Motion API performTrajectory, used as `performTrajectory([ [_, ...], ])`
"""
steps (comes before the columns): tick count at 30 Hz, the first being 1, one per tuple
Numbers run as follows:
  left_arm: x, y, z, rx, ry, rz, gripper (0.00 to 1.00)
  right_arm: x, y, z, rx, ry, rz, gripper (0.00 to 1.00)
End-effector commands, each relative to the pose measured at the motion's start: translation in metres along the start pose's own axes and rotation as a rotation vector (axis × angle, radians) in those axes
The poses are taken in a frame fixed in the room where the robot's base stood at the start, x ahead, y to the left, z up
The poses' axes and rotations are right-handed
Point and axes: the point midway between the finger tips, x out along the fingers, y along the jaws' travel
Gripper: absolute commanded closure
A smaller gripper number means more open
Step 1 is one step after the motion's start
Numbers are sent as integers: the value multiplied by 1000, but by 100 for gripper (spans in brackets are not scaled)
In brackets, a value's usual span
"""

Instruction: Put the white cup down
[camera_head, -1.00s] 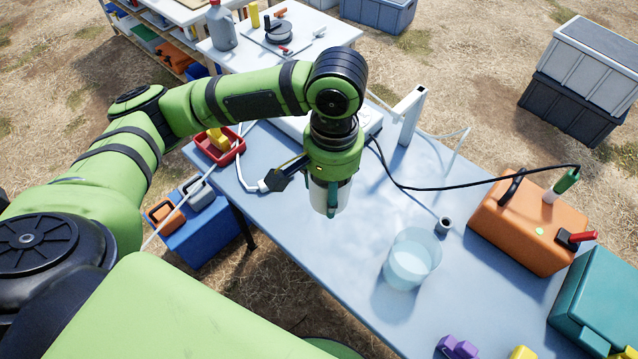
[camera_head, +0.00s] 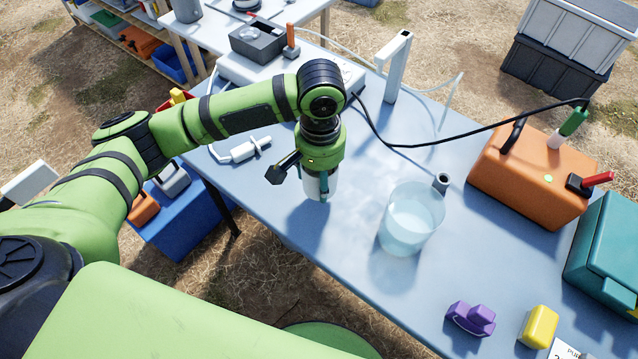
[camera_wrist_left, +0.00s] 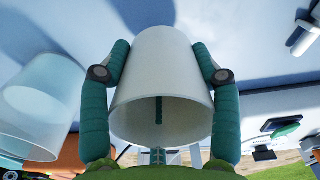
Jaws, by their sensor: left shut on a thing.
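The white cup (camera_head: 318,186) is in my left gripper (camera_head: 322,190), which points down over the near left part of the blue-grey table (camera_head: 345,245). In the left wrist view the cup (camera_wrist_left: 160,75) sits between the two teal fingers of the gripper (camera_wrist_left: 160,85), which press on its sides. Its open mouth faces the camera. A shadow lies on the table just below the cup; I cannot tell whether its base touches. My right gripper is not in view.
A clear beaker (camera_head: 412,222) of liquid stands to the right of the cup, with a small grey tube (camera_head: 441,183) behind it. A white hose nozzle (camera_head: 243,150) lies to the left. An orange case (camera_head: 528,172) and purple block (camera_head: 472,318) are further right.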

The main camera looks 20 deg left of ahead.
Motion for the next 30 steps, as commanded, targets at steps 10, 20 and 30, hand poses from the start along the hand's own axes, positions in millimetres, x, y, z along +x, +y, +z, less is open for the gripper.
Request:
performTrajectory([
  [10, 35, -6, -9, 0, -2, -2, 73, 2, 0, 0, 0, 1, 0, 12],
  [20, 47, -6, -9, 1, 1, -1, 73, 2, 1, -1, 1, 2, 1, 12],
  [30, 49, -6, -9, 1, 1, -1, 14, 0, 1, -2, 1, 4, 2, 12],
])
